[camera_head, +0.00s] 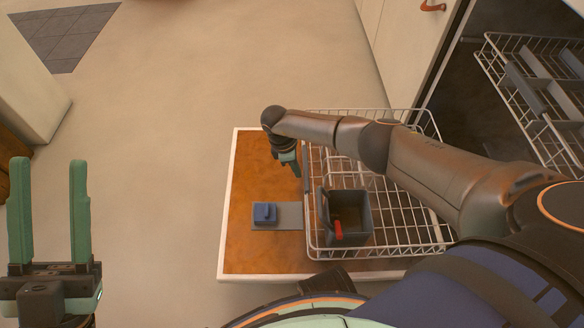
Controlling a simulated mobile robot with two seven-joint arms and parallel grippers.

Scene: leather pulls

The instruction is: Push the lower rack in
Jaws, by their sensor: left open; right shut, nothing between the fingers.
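The lower rack (408,216) is a white wire basket, pulled out over the lowered door (250,180) of the dishwasher. It holds a grey cutlery basket (352,222) with a red-handled item in it. My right arm crosses above the rack and hides part of it. My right gripper (297,168) points down, shut and empty, at the rack's left end; I cannot tell whether it touches the wires. My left gripper (49,172) is open and empty, over the floor at the far left, well away from the rack.
A second rack (550,75) shows inside the dark dishwasher opening at the upper right. A blue detergent box (264,213) is on a grey plate (290,216) on the door. A cabinet front with a leather pull (433,6) stands beside the opening. The floor (190,90) to the left is clear.

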